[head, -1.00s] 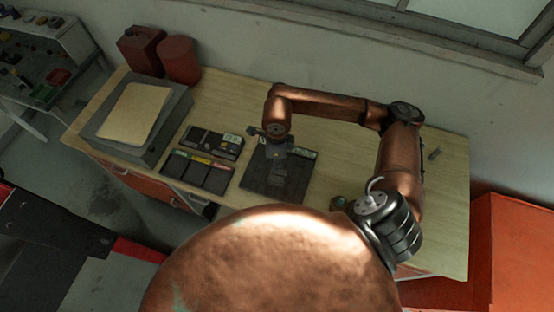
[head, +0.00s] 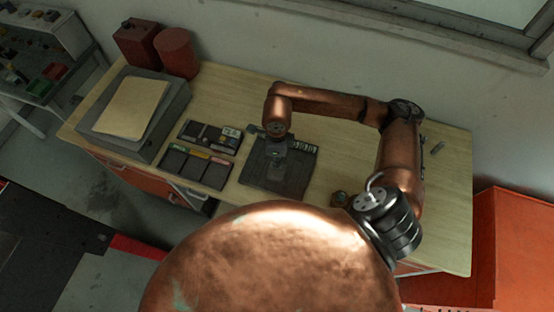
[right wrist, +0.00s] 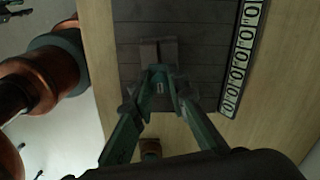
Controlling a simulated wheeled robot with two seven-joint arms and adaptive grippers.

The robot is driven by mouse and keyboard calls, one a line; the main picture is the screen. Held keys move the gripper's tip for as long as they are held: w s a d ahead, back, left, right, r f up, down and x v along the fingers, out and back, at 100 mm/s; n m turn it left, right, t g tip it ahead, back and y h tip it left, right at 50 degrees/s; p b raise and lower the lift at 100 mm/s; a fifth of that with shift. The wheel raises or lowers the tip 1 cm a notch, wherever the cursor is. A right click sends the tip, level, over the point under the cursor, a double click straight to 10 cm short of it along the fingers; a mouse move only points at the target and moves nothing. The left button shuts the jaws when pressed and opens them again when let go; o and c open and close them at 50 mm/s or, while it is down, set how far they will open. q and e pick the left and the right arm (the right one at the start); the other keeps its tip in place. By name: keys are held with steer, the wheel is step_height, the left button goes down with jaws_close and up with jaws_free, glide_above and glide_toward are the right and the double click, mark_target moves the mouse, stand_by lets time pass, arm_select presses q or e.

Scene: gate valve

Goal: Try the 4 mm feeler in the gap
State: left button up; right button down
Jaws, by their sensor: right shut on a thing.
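My right gripper (head: 277,153) is over the dark slatted plate (head: 262,178) on the bench. In the right wrist view its green-grey fingers (right wrist: 159,86) come together on a small piece with a pale mark, which looks like a feeler (right wrist: 159,88). Its size cannot be read. A dark stepped block (right wrist: 157,52) stands on the plate just beyond the fingertips. Whether the held piece touches the block or is in a gap cannot be told. My left gripper is not in view.
A strip of pale numbered labels (right wrist: 240,58) edges the plate. Left of it lie a black case (head: 211,137) and a compartment tray (head: 193,168) with coloured labels. A grey box (head: 167,118) and red canisters (head: 177,52) stand further left. The bench's right side is mostly clear.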

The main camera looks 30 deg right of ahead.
steer(key=shift+f+b, duration=0.1)
steer(key=shift+b, duration=1.1)
stand_by(2.0)
steer(key=shift+f+b, duration=1.6)
steer(key=shift+b, duration=0.2)
stand_by(1.8)
steer(key=shift+r, duration=0.3)
stand_by(0.8)
